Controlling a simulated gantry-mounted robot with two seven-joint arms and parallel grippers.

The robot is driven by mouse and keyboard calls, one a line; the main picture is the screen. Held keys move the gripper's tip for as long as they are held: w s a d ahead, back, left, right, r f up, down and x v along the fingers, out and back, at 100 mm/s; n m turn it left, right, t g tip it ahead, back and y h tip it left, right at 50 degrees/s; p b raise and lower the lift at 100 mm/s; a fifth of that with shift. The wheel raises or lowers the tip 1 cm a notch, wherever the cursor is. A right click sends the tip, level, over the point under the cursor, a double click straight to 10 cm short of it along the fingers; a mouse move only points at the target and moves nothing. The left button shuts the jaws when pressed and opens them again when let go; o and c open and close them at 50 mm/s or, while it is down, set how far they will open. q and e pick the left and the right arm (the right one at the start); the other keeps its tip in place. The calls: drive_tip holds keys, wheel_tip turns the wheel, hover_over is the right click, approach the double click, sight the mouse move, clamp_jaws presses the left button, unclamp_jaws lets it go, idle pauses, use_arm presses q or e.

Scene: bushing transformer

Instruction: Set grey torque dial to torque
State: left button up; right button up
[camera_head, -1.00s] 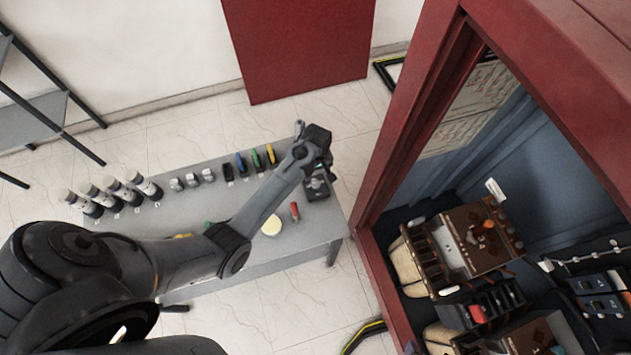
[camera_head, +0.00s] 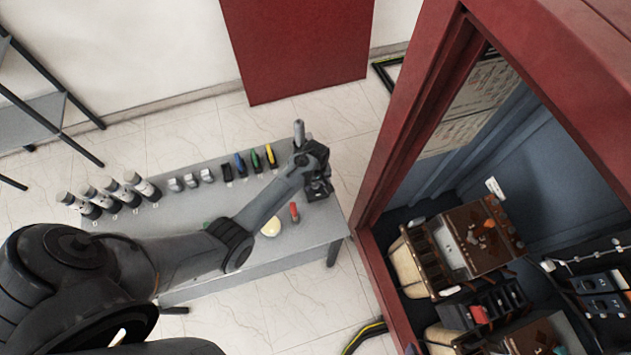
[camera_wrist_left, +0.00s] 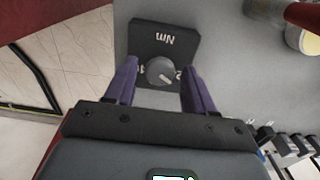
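The grey torque dial (camera_wrist_left: 160,71) is a round knob with a light pointer mark, on a dark plate (camera_wrist_left: 163,39) lettered "Nm" in the left wrist view. The lettering appears upside down, and the numbers beside the knob are partly hidden by my fingers. My left gripper (camera_wrist_left: 160,84) is open, with one purple finger on each side of the knob and visible gaps between. In the head view my left gripper (camera_head: 319,186) is over the right end of the grey table and covers most of the dial plate. My right gripper is not in view.
The grey table (camera_head: 180,227) also holds a red-handled tool (camera_head: 294,212), a pale round item (camera_head: 271,227), coloured pieces (camera_head: 255,160) and several cylinders (camera_head: 143,186). A red cabinet (camera_head: 389,150) with electrical parts stands close on the right.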

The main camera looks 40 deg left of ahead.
use_arm(q)
drive_tip(key=c, duration=0.8)
drive_tip(key=shift+c, duration=0.2)
drive_tip(key=shift+m, duration=0.3)
drive_tip(key=shift+r+m+p, duration=0.1)
drive_tip(key=shift+m+p, duration=0.75)
drive_tip(key=shift+m, duration=0.15)
drive_tip(key=m+p, duration=0.1)
drive_tip(key=m, duration=0.1)
drive_tip(key=shift+m, duration=0.3)
drive_tip(key=m+p, duration=0.1)
drive_tip(key=m, duration=0.1)
drive_tip(key=shift+m, duration=0.3)
drive_tip(key=shift+m+p, duration=0.35)
drive_tip(key=shift+m, duration=1.65)
